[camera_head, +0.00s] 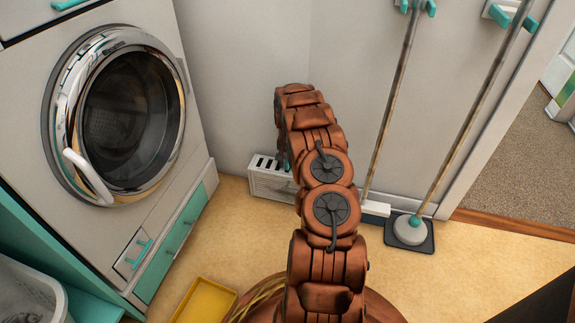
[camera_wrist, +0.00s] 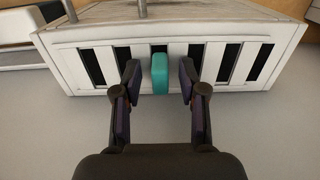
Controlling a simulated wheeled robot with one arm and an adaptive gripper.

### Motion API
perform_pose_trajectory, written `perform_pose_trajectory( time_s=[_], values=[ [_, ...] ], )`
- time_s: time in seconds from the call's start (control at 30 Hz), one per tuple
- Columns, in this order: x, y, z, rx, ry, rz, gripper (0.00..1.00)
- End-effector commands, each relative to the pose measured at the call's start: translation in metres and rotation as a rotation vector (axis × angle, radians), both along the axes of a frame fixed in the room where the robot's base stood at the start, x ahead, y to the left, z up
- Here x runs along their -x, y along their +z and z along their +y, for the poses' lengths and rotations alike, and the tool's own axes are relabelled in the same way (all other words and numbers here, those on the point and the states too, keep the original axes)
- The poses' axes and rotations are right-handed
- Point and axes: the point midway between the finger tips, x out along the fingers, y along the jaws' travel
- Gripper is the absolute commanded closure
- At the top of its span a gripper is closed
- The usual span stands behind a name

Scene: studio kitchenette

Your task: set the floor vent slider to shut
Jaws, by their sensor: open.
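The floor vent (camera_head: 262,183) is a low off-white box with dark slots, standing against the wall to the right of the washing machine in the head view. My arm hides its right part. In the wrist view the vent (camera_wrist: 107,62) fills the upper part, and its teal slider knob (camera_wrist: 160,82) stands out from the slotted face near the middle. My gripper (camera_wrist: 158,68) is open, with one finger on each side of the knob. Gaps show between the knob and both fingers. The head view does not show the fingers clearly.
The washing machine (camera_head: 110,115) with a round door stands at left. A yellow tray (camera_head: 205,302) lies on the floor in front. Two long-handled cleaning tools (camera_head: 388,105) (camera_head: 475,105) lean at the wall right of the vent.

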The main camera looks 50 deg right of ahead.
Motion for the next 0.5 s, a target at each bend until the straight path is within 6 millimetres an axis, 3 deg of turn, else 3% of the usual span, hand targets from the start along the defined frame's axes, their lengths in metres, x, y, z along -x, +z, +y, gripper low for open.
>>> perform_pose_trajectory(
  time_s=[0.2,0.5],
  values=[
    [-0.0001,0.0001,-0.0004,0.0,-0.001,-0.001,0.58],
    [-0.0003,0.0002,-0.0003,0.0,0.0,-0.001,0.89]
  ],
)
